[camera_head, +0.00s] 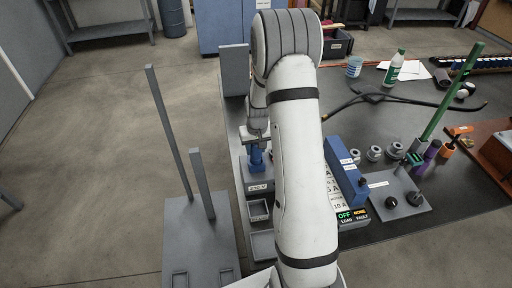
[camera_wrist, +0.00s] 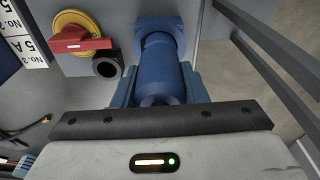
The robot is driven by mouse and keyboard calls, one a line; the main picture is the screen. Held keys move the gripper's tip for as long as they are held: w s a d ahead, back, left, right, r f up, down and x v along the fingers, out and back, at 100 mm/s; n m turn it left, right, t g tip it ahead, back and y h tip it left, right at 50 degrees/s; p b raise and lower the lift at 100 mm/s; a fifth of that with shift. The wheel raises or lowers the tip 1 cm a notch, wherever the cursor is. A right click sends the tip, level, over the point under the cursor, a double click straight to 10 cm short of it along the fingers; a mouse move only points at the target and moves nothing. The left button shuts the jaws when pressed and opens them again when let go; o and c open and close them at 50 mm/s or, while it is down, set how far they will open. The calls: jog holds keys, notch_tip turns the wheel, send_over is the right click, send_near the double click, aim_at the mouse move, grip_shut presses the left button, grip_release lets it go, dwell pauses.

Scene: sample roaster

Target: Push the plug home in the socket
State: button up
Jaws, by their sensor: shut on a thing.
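In the wrist view the blue plug (camera_wrist: 162,78) lies between the jaws of my gripper (camera_wrist: 162,92), which are shut on its sides. Its far end meets the blue socket (camera_wrist: 158,30) on the grey panel, and the two look in line. How deep the plug sits in the socket I cannot tell. In the head view my gripper (camera_head: 254,136) is at the left of my arm, above blue parts (camera_head: 257,158) by the 230 V label (camera_head: 258,187). My arm hides much of the panel there.
A red and yellow rotary switch (camera_wrist: 82,40) and a black round fitting (camera_wrist: 107,67) are beside the socket. A blue box (camera_head: 347,170) and an indicator with OFF lit (camera_head: 345,216) stand right of my arm. A black cable (camera_head: 375,97) lies on the dark bench.

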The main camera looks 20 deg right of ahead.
jog(key=shift+f+b, duration=0.75)
jog(key=shift+f, duration=0.2)
jog(key=o, duration=1.2)
jog(key=r, duration=0.5)
jog(key=s+r, duration=0.1)
jog(key=r, duration=0.1)
jog(key=shift+a+r+b, duration=0.1)
jog(key=shift+r+b, duration=0.2)
jog(key=shift+r, duration=0.1)
